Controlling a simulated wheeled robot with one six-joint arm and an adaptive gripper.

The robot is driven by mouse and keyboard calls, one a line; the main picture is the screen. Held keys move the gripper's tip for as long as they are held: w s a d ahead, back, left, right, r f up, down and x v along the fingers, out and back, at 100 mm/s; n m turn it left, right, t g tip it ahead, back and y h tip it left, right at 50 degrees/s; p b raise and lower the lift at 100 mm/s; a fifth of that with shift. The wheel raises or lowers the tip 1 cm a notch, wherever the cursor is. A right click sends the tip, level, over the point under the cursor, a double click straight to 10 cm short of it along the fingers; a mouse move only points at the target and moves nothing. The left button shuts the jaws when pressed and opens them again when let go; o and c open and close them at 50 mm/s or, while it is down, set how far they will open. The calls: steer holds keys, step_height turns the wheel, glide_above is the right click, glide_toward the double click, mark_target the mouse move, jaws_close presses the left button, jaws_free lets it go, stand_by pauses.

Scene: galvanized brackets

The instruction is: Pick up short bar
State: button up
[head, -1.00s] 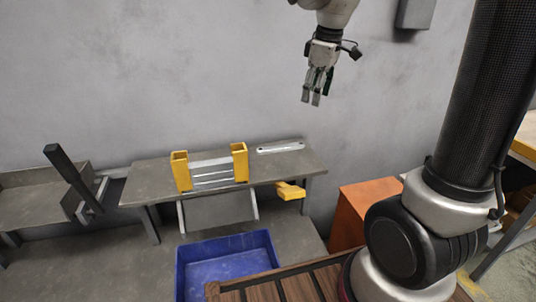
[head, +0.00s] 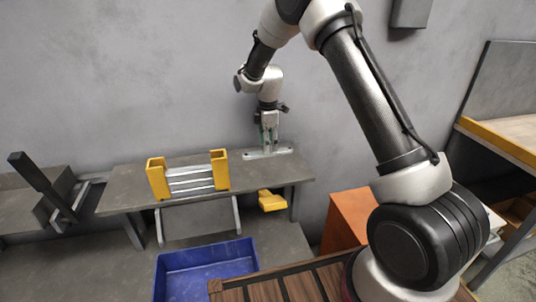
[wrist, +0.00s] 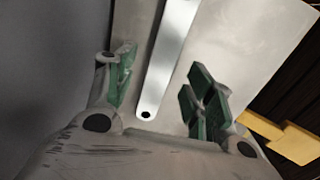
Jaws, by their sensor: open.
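The short bar (head: 284,151) is a flat, pale metal strip lying on the right rear part of the grey bench top (head: 120,190). In the wrist view the bar (wrist: 168,60) runs lengthwise between my two green-padded fingers, with a dark hole at its near end. Its far end is cut off by the frame's top edge. My gripper (head: 269,143) points down over the bar and hides part of it in the head view. The fingers in the wrist view (wrist: 162,90) are open, with a gap on both sides of the bar.
A yellow holder (head: 158,178) with several silver bars stands to the left on the bench. A blue bin (head: 207,262) is below in front, and an orange cabinet (head: 348,222) is at right. The wall is close behind.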

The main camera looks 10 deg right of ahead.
steer(key=shift+s+f, duration=0.1)
steer(key=shift+f, duration=1.25)
steer(key=shift+a, duration=0.1)
jaws_close()
steer(key=shift+r, duration=0.15)
